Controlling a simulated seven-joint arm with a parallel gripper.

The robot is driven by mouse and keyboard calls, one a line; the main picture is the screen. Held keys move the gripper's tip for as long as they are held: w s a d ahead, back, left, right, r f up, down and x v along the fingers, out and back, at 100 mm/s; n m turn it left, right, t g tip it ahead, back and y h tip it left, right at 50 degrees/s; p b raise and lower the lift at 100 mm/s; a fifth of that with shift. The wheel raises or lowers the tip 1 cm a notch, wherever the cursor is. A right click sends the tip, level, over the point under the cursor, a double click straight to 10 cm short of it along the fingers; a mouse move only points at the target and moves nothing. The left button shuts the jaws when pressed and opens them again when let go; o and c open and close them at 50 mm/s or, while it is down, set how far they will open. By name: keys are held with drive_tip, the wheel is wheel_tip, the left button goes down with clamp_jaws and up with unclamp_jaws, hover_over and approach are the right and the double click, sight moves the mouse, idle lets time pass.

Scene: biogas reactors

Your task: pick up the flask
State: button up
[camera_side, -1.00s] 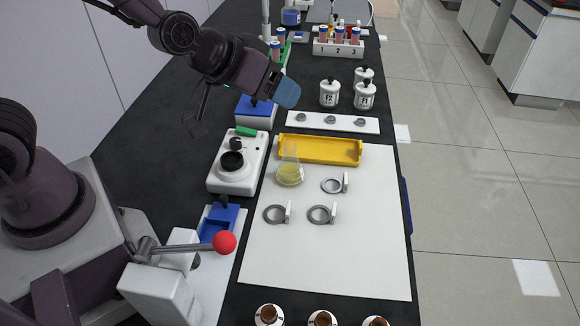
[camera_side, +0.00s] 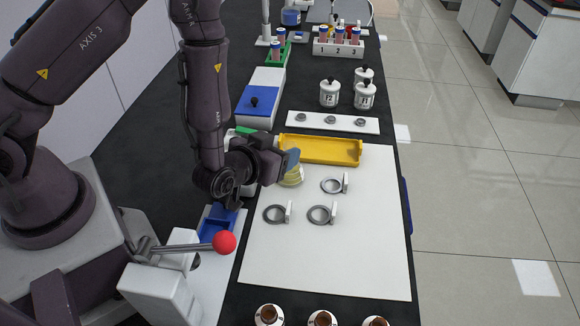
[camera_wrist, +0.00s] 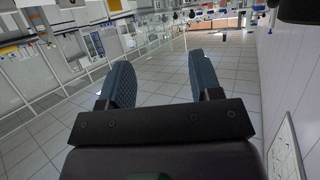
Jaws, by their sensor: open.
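The flask (camera_side: 291,180) holds yellow liquid and stands on the white mat (camera_side: 330,245), just in front of the yellow tray. Its upper part is hidden behind my gripper in the side view. My gripper (camera_side: 291,160) is low over the mat, at the flask's neck height, pointing right. In the wrist view my gripper (camera_wrist: 158,82) shows two blue fingers wide apart with only distant floor and room between them. The flask does not show in the wrist view. I cannot tell whether the fingers are around the flask or beside it.
The yellow tray (camera_side: 330,150) lies close behind the flask. Ring holders (camera_side: 334,185) stand to the right and front on the mat. White jars (camera_side: 329,93) and a tube rack (camera_side: 338,47) are farther back. The mat's front part is clear.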

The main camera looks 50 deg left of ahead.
sight(293, 144)
drive_tip(key=x, duration=0.4)
drive_tip(key=shift+w+f, duration=0.15)
drive_tip(key=shift+w, duration=0.1)
drive_tip(key=shift+c, duration=0.2)
clamp_jaws()
